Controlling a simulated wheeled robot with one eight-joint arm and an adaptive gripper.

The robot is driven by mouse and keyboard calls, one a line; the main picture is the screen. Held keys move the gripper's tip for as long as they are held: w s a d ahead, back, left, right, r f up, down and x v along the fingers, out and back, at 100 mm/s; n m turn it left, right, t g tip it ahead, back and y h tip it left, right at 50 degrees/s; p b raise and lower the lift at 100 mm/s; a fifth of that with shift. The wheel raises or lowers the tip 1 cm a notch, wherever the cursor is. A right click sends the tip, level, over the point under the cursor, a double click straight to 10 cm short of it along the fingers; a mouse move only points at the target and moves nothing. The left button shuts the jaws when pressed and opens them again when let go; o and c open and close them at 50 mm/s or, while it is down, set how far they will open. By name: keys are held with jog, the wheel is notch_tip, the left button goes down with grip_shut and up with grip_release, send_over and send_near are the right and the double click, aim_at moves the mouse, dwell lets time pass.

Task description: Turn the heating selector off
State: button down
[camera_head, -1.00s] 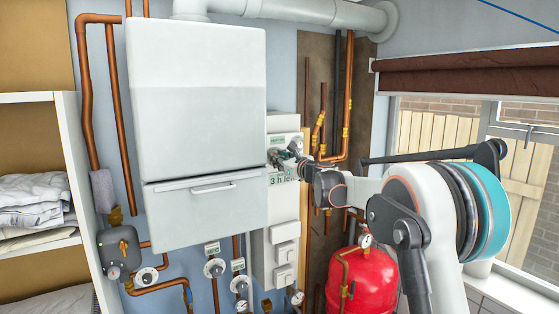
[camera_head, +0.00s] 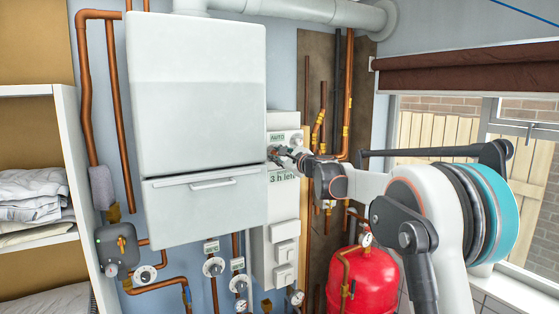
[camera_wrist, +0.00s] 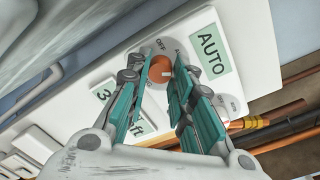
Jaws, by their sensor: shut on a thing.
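The heating selector is an orange-brown round knob (camera_wrist: 161,69) with a white pointer mark, on a pale round dial plate on the white control panel. Lettering that looks like OFF is printed by its rim. My gripper (camera_wrist: 160,76) has its two teal fingers around the knob, with the fingertips closed on its sides. In the head view my gripper (camera_head: 274,154) reaches the panel (camera_head: 282,118) from the right and hides most of the knob. A green AUTO label (camera_wrist: 209,50) sits beside the knob. A second green label, reading about "3 h left" (camera_head: 283,176), is partly covered by my fingers in the wrist view.
The large white boiler (camera_head: 197,120) stands close left of the panel. Copper pipes (camera_head: 347,90) and a red tank (camera_head: 361,279) are to the right and below. Another small dial (camera_wrist: 232,104) is near the gripper. Switch boxes (camera_head: 285,252) are below.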

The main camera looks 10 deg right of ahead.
jog(key=n+b, duration=0.1)
jog(key=n, duration=0.7)
jog(key=shift+n+b, duration=0.4)
jog(key=n, duration=0.4)
jog(key=shift+a+r+h+b, duration=0.1)
jog(key=shift+h+b, duration=0.2)
jog(key=shift+n, duration=2)
jog(key=c, duration=1.4)
grip_release()
jog(key=shift+s, duration=0.1)
jog(key=v, duration=1.2)
